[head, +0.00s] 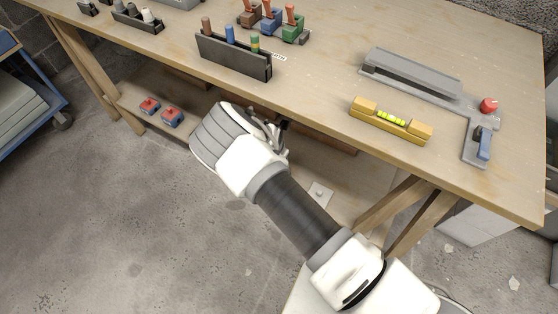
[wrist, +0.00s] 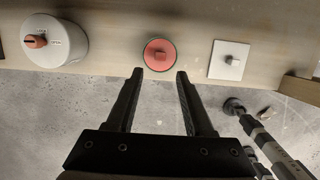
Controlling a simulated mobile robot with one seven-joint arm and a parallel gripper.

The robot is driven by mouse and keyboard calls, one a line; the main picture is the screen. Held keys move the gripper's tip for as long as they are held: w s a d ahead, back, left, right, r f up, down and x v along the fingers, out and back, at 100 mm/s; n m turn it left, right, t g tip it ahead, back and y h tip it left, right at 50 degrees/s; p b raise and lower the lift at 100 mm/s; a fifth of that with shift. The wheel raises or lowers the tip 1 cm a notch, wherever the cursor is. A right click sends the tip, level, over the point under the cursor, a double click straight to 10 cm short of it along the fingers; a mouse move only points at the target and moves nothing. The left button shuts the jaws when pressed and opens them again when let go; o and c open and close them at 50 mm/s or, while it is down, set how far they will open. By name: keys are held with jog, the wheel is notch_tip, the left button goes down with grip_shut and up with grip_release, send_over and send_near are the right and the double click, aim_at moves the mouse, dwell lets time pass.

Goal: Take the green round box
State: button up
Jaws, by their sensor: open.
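A round box with a dark green rim and a red top (wrist: 160,55) with a small knob stands on the wooden lower shelf in the wrist view. I take it for the green round box; only its top and rim show. My gripper (wrist: 160,75) is open and empty. Its two dark fingertips lie just short of the box in the picture, one on each side of its middle. I cannot tell the height between them. In the head view my gripper (head: 281,128) is at the table's front edge, and my wrist hides the box.
A white round box (wrist: 54,42) with a red knob stands left of it. A white square piece (wrist: 229,60) with a knob is at right. The tabletop (head: 320,100) overhangs the shelf in the head view. Table legs (head: 395,205) stand at right. Open floor lies in front.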

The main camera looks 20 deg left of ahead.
jog(key=b+x, duration=0.5)
jog(key=x, duration=0.2)
jog(key=shift+w+f+b, duration=0.1)
jog(key=shift+f+b, duration=0.15)
jog(key=shift+b, duration=0.1)
jog(key=shift+c, duration=0.3)
grip_shut()
jog(key=shift+w+p+v, duration=0.25)
jog(key=shift+p+v, duration=0.65)
jog(key=shift+v, duration=0.15)
jog(key=shift+w+p+v, duration=0.25)
jog(key=shift+p+v, duration=0.55)
jog(key=shift+v, duration=0.15)
jog(key=shift+w+p+v, duration=0.2)
jog(key=shift+p+v, duration=0.55)
jog(key=shift+v, duration=0.2)
jog(key=shift+d+r, duration=0.1)
jog(key=shift+r, duration=0.1)
